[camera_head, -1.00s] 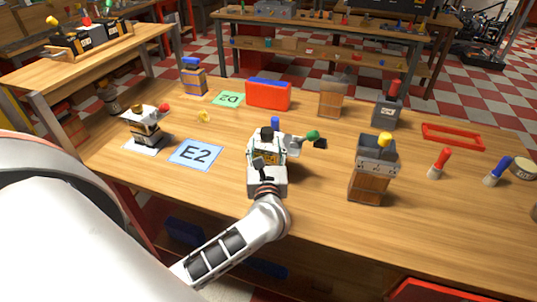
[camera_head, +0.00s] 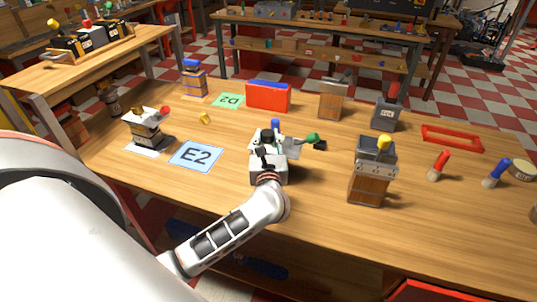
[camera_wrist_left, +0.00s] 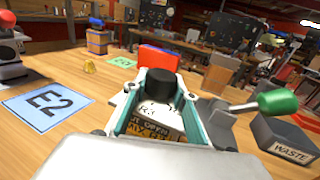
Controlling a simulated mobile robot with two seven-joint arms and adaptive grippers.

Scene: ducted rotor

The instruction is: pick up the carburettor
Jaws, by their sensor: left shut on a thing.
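The carburettor seems to be the small body with a black round cap and a yellow printed label (camera_wrist_left: 155,122), held between my left gripper's fingers. In the head view my left gripper (camera_head: 268,148) is shut on it near the table's middle, and the hand hides much of it. In the wrist view the black cap (camera_wrist_left: 160,84) stands up between the teal-edged fingers. A lever with a green knob (camera_wrist_left: 278,102) sticks out to the right; it also shows in the head view (camera_head: 312,137). I cannot tell whether the carburettor touches the table. My right gripper is out of view.
A blue card marked E2 (camera_head: 196,155) lies to the left, beside a red-knobbed device (camera_head: 148,133). A wooden-fronted block with a yellow knob (camera_head: 373,172) stands to the right. A red-and-blue box (camera_head: 268,96) is behind. The table front is clear.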

